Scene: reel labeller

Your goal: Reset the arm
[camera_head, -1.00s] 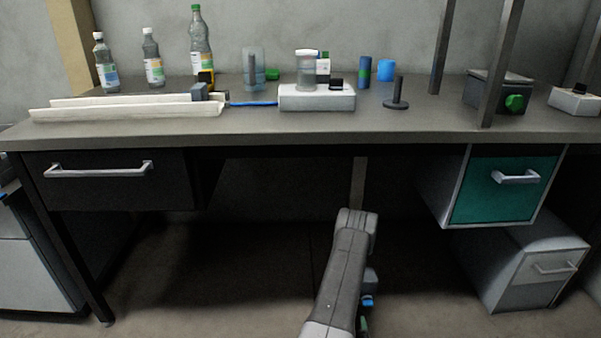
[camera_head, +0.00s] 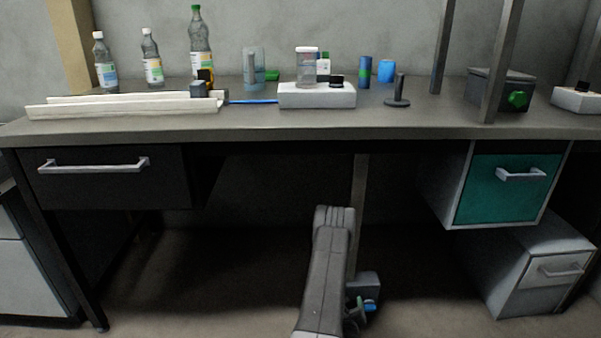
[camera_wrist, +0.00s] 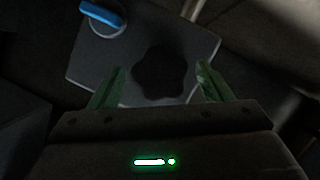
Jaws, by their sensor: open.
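Beyond the fingers is a grey plate-like surface (camera_wrist: 95,65) with a dark lobed shape (camera_wrist: 165,72) and a blue handle-like piece (camera_wrist: 103,15). In the head view my grey arm rises at the bottom middle, in front of the dark space under the bench.
The bench (camera_head: 300,128) spans the view, with bottles (camera_head: 201,50), a white rail (camera_head: 125,108), a white device (camera_head: 317,96) and a post on a base (camera_head: 398,92). A black drawer (camera_head: 110,178) and a green drawer (camera_head: 505,190) hang below.

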